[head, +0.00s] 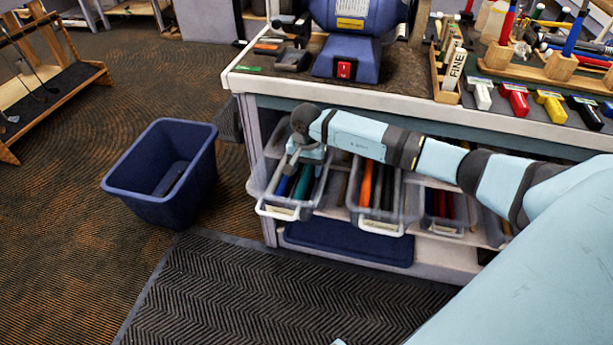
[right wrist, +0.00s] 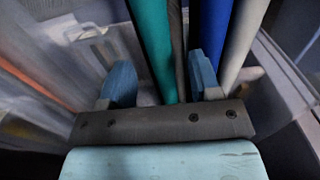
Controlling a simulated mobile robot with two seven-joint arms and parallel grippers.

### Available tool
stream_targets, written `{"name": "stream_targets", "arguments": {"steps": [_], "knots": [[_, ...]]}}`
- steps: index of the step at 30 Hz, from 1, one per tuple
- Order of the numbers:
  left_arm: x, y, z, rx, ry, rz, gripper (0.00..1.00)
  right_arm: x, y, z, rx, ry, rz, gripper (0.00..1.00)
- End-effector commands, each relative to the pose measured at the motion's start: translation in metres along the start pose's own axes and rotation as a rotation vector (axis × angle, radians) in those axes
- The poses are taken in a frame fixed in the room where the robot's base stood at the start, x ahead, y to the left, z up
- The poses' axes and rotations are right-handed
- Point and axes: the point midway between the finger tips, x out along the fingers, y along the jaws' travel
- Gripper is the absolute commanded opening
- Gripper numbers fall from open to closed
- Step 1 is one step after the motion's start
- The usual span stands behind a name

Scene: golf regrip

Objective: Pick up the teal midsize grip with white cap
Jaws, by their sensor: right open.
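The teal grip (right wrist: 153,40) stands out in the right wrist view, running from the top down to my right gripper (right wrist: 161,68). The gripper is open, with one blue-grey finger on each side of the teal grip and a dark grip (right wrist: 177,45) beside it. I cannot tell how deep the fingers reach. In the head view the right gripper (head: 305,152) is over the left pulled-out clear bin (head: 261,186), where the teal grip (head: 303,182) lies next to blue ones. No white cap can be made out. My left gripper is not in view.
A blue grip (right wrist: 213,35) and a pale grip (right wrist: 243,40) lie right of the fingers. A middle bin (head: 380,222) holds orange and dark grips. The bench top (head: 410,103) overhangs the bins. A blue waste bin (head: 163,205) stands left on the floor.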

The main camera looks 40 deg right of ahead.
Motion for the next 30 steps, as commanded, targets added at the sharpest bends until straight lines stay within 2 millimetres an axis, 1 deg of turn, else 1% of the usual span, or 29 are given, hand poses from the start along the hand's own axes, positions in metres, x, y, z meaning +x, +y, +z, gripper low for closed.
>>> {"name": "stream_targets", "arguments": {"steps": [1,3,6,11,12,14,15,17,18,27,30], "knots": [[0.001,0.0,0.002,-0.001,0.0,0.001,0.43,0.01,-0.001,0.001,0.001,-0.003,-0.001,0.57],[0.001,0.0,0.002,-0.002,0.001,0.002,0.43,0.019,0.0,0.001,0.001,-0.002,-0.001,0.57],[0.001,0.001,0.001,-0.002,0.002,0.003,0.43,0.022,-0.001,0.0,0.0,0.0,-0.002,0.57],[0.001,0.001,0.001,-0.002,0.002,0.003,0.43,0.022,-0.001,0.0,0.0,0.0,-0.001,0.57],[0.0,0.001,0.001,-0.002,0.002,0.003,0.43,0.022,-0.001,0.0,0.0,0.0,-0.001,0.48],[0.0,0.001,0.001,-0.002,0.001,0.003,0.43,0.022,-0.001,0.0,0.0,0.0,-0.001,0.34],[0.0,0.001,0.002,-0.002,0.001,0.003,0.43,0.022,-0.001,0.0,0.0,0.0,-0.001,0.25],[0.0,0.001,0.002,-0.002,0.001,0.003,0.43,0.022,-0.001,0.0,0.0,0.0,-0.001,0.11],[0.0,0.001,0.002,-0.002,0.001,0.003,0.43,0.021,-0.001,0.0,0.0,0.0,-0.001,0.07],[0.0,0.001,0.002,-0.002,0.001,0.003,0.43,0.021,-0.001,0.0,0.0,0.001,-0.002,0.07],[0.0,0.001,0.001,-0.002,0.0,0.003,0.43,0.015,-0.001,-0.001,0.0,0.002,-0.002,0.07]]}}
